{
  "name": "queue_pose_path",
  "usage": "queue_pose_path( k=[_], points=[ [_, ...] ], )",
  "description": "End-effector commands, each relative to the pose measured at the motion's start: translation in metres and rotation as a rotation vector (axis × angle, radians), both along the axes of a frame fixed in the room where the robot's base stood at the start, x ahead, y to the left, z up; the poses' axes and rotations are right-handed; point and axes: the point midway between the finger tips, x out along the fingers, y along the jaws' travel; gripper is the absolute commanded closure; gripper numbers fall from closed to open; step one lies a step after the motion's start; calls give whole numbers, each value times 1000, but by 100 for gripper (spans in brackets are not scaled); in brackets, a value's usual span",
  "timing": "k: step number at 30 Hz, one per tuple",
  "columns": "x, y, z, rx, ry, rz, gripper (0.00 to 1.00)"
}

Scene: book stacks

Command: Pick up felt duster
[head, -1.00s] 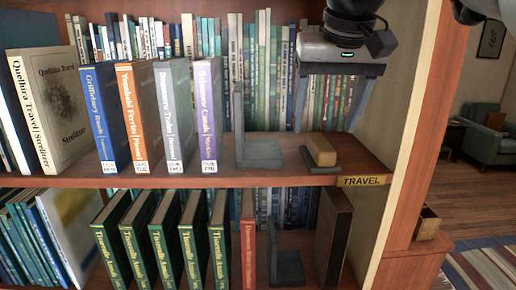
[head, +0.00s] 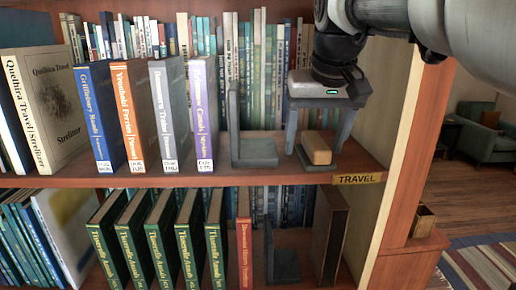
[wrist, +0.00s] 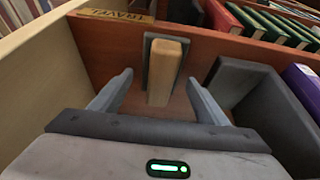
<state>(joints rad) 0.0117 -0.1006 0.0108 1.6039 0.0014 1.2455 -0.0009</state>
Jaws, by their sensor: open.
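The felt duster (head: 317,150), a tan wooden block on a dark grey felt pad, lies flat on the upper shelf near its front edge, above the TRAVEL label. My gripper (head: 315,142) is open over it, its fingers pointing down, one at each side in the head view. In the wrist view the duster (wrist: 166,72) shows between and beyond the fingertips of my gripper (wrist: 160,78), with a gap on both sides. I see no contact. Part of the pad is hidden under the block.
The shelf's right side wall (head: 400,125) is close on the right. Books line the back. The TRAVEL label (head: 358,178) is on the shelf's front edge.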

Motion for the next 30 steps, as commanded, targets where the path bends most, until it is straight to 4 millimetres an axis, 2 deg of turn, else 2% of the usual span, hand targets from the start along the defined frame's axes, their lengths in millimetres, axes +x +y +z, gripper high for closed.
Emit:
queue_pose_path(
  k=[7,15,23,30],
  points=[
    [0,0,-4,0,0,0,31],
    [0,0,-3,0,1,0,77],
    [0,0,-3,0,0,0,77],
    [1,0,13,0,-2,0,77]
  ],
)
